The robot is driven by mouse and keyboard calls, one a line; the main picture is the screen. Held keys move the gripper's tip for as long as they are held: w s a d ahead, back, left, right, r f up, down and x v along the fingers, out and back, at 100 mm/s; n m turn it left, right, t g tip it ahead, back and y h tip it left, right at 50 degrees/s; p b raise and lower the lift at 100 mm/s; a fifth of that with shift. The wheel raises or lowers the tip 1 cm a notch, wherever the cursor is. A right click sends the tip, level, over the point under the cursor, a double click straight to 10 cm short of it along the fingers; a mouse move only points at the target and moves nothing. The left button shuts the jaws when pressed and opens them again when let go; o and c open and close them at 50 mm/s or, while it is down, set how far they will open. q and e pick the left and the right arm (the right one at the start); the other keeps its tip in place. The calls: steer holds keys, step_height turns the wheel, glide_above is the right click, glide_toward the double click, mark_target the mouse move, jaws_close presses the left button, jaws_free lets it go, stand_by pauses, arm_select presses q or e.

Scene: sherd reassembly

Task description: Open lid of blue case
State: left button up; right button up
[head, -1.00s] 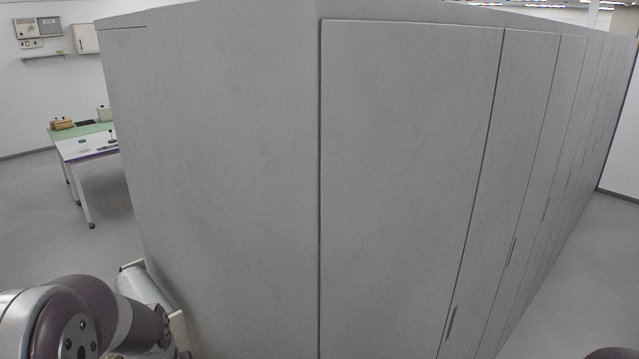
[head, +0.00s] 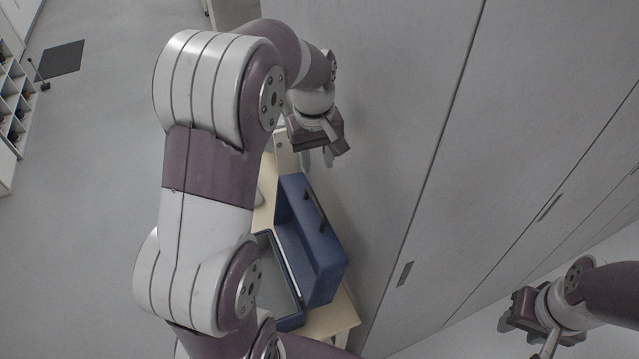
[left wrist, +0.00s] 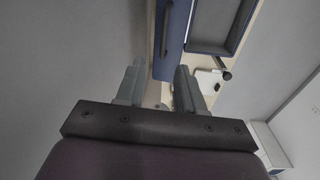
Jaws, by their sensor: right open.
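The blue case (head: 292,318) sits on a pale wooden cart top beside the grey cabinets. Its blue lid (head: 322,255) stands raised, tilted up from the base, with a dark handle (head: 315,208) on it. Part of the base is hidden behind my left arm. My left gripper (head: 317,161) is open and empty, just beyond the far end of the lid and apart from it. In the left wrist view the blue case (left wrist: 175,28) shows beyond the spread fingers (left wrist: 158,88). My right gripper (head: 543,347) is open and empty at the lower right.
Tall grey cabinets (head: 400,120) stand close along the right of the cart top (head: 335,318). Open floor (head: 90,230) lies to the left. A shelf with compartments (head: 12,110) and a dark mat (head: 63,58) are at the far left.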

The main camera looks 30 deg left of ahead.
arm_select(q)
steer(key=n, duration=0.1)
steer(key=b, duration=0.5)
glide_toward(318, 206)
steer(key=shift+f, duration=0.2)
steer(key=f, duration=0.2)
steer(key=f+p, duration=0.1)
steer(key=f, duration=0.1)
steer(key=f+p, duration=0.1)
steer(key=f, duration=0.1)
steer(key=shift+w+f, duration=0.25)
steer(key=shift+f, duration=0.5)
jaws_close()
